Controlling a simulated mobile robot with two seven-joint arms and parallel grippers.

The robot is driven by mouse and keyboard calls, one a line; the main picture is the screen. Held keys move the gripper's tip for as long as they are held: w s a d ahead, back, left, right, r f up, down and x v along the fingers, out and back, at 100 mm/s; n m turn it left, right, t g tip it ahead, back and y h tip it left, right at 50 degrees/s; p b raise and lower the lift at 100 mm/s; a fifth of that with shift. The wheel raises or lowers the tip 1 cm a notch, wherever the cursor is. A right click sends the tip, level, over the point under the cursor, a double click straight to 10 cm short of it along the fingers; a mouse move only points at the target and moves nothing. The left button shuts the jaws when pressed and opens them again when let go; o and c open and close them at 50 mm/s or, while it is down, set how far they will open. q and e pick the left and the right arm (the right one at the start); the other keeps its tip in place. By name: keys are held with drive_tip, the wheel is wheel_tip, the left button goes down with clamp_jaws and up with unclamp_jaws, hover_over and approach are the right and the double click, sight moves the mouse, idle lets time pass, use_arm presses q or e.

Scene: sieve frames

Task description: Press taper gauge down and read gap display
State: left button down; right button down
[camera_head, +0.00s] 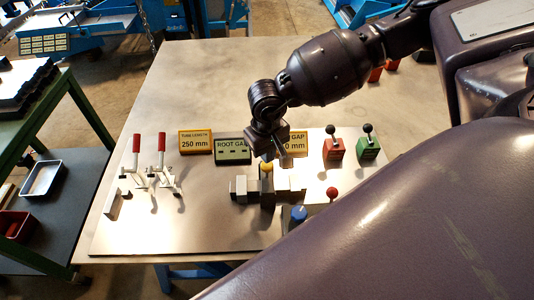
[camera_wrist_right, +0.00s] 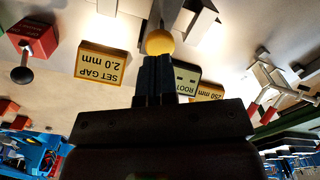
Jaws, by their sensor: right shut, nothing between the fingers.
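The taper gauge's yellow ball knob (camera_head: 267,168) sits above the grey blocks (camera_head: 250,187) on the plate. It also shows in the right wrist view (camera_wrist_right: 160,42), just beyond my fingertips. My right gripper (camera_head: 268,156) is shut and empty, pointing down at the knob; whether it touches the knob I cannot tell. Its dark fingers (camera_wrist_right: 154,78) are together in the wrist view. The gauge body below the knob is mostly hidden. The dark green ROOT GAP display (camera_head: 233,151) stands behind and left of the knob, partly hidden by my gripper, showing dash-like marks. My left gripper is not in view.
Yellow TUBE LENGTH 250 mm sign (camera_head: 196,142) and SET GAP 2.0 mm sign (camera_wrist_right: 102,65) flank the display. Red-handled clamps (camera_head: 161,150) stand left. Red (camera_head: 333,149) and green (camera_head: 368,149) knobbed blocks stand right.

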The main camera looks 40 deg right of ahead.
drive_tip(key=shift+f+b, duration=0.35)
drive_tip(key=shift+f, duration=0.1)
idle(0.6)
drive_tip(key=shift+f+b, duration=0.7)
drive_tip(key=shift+f, duration=0.3)
drive_tip(key=shift+f+b, duration=0.5)
drive_tip(key=shift+f, duration=0.25)
drive_tip(key=shift+r, duration=0.15)
idle(0.6)
drive_tip(key=shift+r+p, duration=2.05)
drive_tip(key=shift+r, duration=1.4)
